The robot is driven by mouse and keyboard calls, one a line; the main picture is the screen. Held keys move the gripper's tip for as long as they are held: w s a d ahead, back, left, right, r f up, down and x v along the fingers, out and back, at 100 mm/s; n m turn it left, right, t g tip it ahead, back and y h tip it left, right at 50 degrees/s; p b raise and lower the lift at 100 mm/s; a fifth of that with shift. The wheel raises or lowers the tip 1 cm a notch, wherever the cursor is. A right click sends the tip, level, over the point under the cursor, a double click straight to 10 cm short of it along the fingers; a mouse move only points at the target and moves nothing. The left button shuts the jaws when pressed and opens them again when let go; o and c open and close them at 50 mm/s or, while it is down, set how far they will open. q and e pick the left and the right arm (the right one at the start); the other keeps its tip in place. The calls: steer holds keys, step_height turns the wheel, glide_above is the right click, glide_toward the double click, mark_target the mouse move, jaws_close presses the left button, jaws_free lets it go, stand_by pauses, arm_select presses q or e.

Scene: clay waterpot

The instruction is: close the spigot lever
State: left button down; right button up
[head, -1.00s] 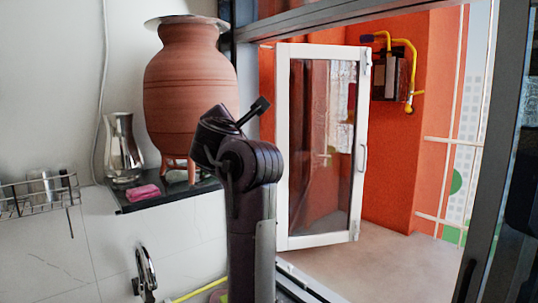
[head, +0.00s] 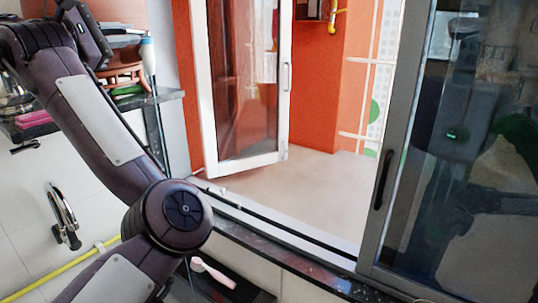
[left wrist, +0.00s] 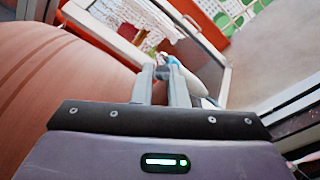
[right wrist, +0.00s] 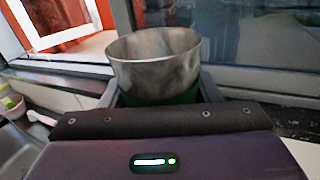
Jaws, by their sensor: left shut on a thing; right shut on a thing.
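The terracotta clay pot (head: 120,72) stands on a dark shelf at the upper left of the head view, mostly behind my left arm. Its rounded side (left wrist: 60,75) fills the left of the left wrist view. A white spigot (head: 149,58) with a blue lever (left wrist: 172,60) juts from the pot. My left gripper (left wrist: 161,74) has its fingers close together at the lever and is shut on it; the exact contact is small and blurred. My right gripper (right wrist: 155,88) is shut around a steel cup (right wrist: 155,65), upright, with green below it. The right gripper is outside the head view.
A dark shelf edge (head: 170,96) runs under the pot. A white-framed glass door (head: 245,75) stands open beyond it, and a dark sliding glass panel (head: 450,150) is at the right. A faucet (head: 62,215) and yellow hose (head: 60,272) are lower left.

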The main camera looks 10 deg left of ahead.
arm_select(q)
steer(key=shift+r+m+g+h, duration=0.25)
steer(key=shift+m+g+h, duration=0.15)
steer(key=shift+m+h, duration=0.5)
arm_select(e)
steer(key=shift+f, duration=0.1)
arm_select(q)
steer(key=shift+h, duration=0.6)
